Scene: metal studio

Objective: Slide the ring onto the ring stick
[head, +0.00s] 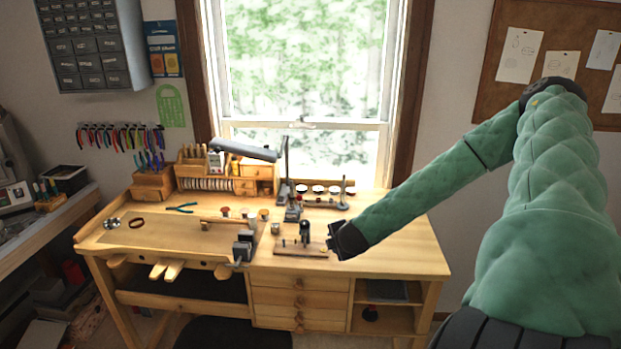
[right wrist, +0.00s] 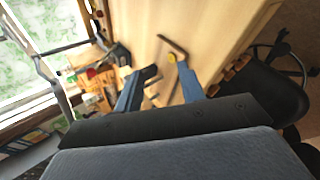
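A small dark brown ring (head: 136,222) lies on the left part of the wooden workbench in the head view. A thin upright rod (head: 343,190) on a dark base stands at the back right of the bench; it may be the ring stick, but it is too small to be sure. My right gripper (head: 334,241) is low over the bench's front middle, right of a small wooden board, far from the ring. In the right wrist view its two blue fingers (right wrist: 165,68) are apart with nothing clearly between them. My left gripper is out of view.
The small wooden board (head: 300,249) carries a dark upright tool. A dark vise (head: 243,246) sits at the front edge. A lamp (head: 245,150) overhangs the back. Green pliers (head: 181,208) lie at left. The bench's right end is clear.

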